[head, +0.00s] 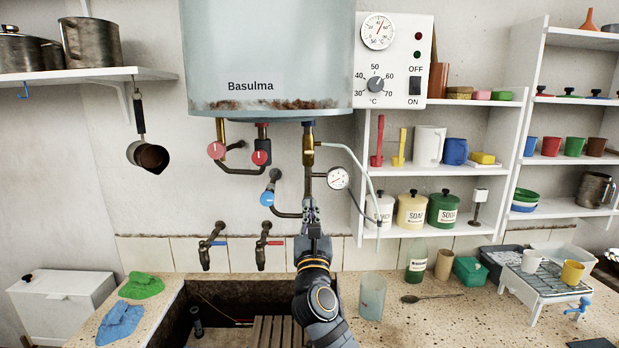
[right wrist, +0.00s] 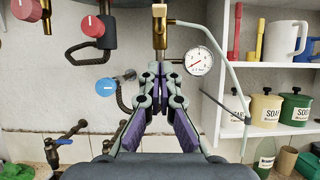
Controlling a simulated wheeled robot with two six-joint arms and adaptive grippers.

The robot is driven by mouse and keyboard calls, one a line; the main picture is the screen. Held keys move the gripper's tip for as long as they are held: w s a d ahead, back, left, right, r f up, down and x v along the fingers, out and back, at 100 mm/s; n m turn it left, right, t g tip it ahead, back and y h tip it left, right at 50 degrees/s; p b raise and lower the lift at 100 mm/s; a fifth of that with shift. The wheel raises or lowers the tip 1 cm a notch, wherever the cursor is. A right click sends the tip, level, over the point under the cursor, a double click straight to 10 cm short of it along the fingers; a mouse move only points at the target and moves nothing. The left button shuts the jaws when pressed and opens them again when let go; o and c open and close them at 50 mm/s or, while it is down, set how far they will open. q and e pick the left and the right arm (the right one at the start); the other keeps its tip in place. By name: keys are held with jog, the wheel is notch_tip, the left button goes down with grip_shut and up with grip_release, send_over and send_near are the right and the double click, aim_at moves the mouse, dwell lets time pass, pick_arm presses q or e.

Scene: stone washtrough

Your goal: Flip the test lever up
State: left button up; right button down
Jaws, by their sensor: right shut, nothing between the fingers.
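The brass valve (head: 308,155) hangs under the right side of the boiler, on a vertical pipe with a round pressure gauge (head: 338,178). It also shows at the top of the right wrist view (right wrist: 160,38). A test lever cannot be told apart clearly on this valve; a pale tube leaves its right side. My right gripper (head: 311,203) points up just below the valve, in front of the pipe. In the right wrist view the fingertips (right wrist: 165,72) are together and empty, below the brass body and left of the gauge. My left gripper is not in view.
The boiler (head: 265,60) hangs above. Red-knobbed valves (head: 216,150) and a blue-knobbed valve (head: 267,199) are left of my gripper. The pale tube (head: 358,165) curves down on the right, near the shelf (head: 448,171). Two taps (head: 262,245) stand over the trough.

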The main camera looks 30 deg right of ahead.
jog(key=p, duration=0.3)
send_near(309, 154)
jog(key=w+d+f, duration=0.2)
jog(key=w, duration=0.1)
jog(key=w+r+p, duration=0.1)
jog(key=w+d+r+p, duration=0.1)
jog(key=r, duration=0.1)
jog(key=shift+w+d+r, duration=0.1)
jog(key=shift+d+r, duration=0.05)
jog(key=shift+r, duration=0.1)
pick_arm(q)
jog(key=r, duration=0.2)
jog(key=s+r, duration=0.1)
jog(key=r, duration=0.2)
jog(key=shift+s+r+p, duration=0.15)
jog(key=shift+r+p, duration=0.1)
jog(key=shift+p, duration=0.05)
pick_arm(e)
jog(key=shift+r, duration=0.35)
jog(key=shift+w+d, duration=0.1)
